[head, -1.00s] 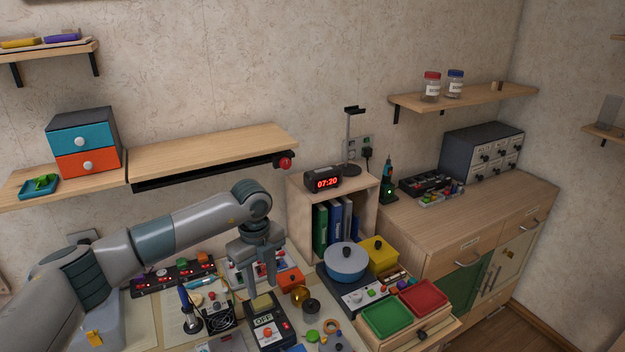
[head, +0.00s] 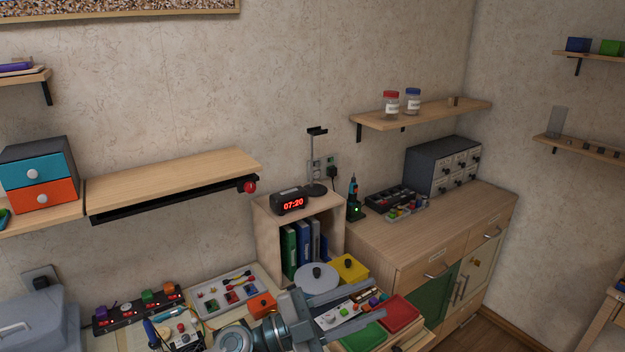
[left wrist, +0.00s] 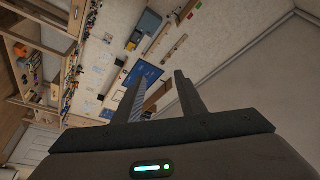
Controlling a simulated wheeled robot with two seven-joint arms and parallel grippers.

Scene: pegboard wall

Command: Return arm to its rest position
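My left gripper (head: 373,301) is low in the head view, right of the middle. Its two grey fingers point right and stand apart, with nothing between them. My right gripper is in neither view.
The red tray (head: 399,314) and green tray (head: 364,338) are close to the fingers. The clock (head: 290,202) stands on a cubby with binders. A wooden shelf (head: 175,182) is on the wall at left.

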